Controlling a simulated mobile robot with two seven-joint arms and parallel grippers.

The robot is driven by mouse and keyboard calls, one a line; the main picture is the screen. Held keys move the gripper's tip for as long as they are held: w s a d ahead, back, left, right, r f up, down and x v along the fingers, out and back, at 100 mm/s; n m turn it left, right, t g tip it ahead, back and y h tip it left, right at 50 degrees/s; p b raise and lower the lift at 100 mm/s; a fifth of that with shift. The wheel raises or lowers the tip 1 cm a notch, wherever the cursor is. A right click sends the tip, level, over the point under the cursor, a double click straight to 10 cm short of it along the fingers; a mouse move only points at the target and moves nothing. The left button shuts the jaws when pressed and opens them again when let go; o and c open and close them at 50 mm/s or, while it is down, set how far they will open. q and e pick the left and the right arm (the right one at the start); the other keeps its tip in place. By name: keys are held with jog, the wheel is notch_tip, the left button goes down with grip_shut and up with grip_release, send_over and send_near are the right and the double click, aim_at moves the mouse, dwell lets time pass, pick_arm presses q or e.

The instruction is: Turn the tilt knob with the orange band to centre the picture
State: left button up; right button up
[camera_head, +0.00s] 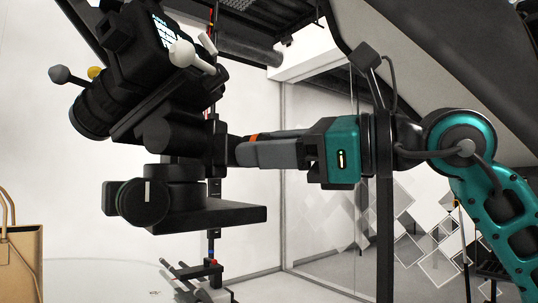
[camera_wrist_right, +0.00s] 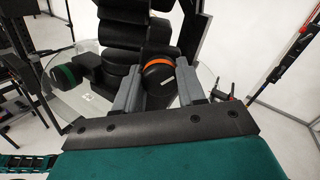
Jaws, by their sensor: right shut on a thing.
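The tilt knob with the orange band (camera_wrist_right: 160,63) sits on the black tilt head, between the two grey fingers of my right gripper (camera_wrist_right: 158,88). In the head view only a bit of its orange band (camera_head: 253,137) shows above the fingers. My right gripper (camera_head: 240,150) comes in level from the right and is shut on this knob. The black camera (camera_head: 125,70) above is tilted, its lens pointing down to the left. Its small lit screen (camera_head: 162,30) is seen at a slant, and its picture is too small to read. My left gripper is in neither view.
A second knob with a green band and white mark (camera_head: 148,191) is on the lower head; it also shows in the wrist view (camera_wrist_right: 65,75). Grey-tipped handles (camera_head: 183,53) stick out near the camera. A tan bag (camera_head: 20,250) stands at the lower left.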

pick_arm(q)
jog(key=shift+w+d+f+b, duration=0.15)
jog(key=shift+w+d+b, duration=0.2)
jog(key=shift+b, duration=0.35)
pick_arm(e)
jog(key=shift+n, duration=3.9)
jog(key=o, duration=1.1)
jog(key=shift+c, duration=0.2)
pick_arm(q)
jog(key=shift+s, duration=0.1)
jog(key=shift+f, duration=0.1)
pick_arm(e)
jog(key=shift+s+d, duration=0.1)
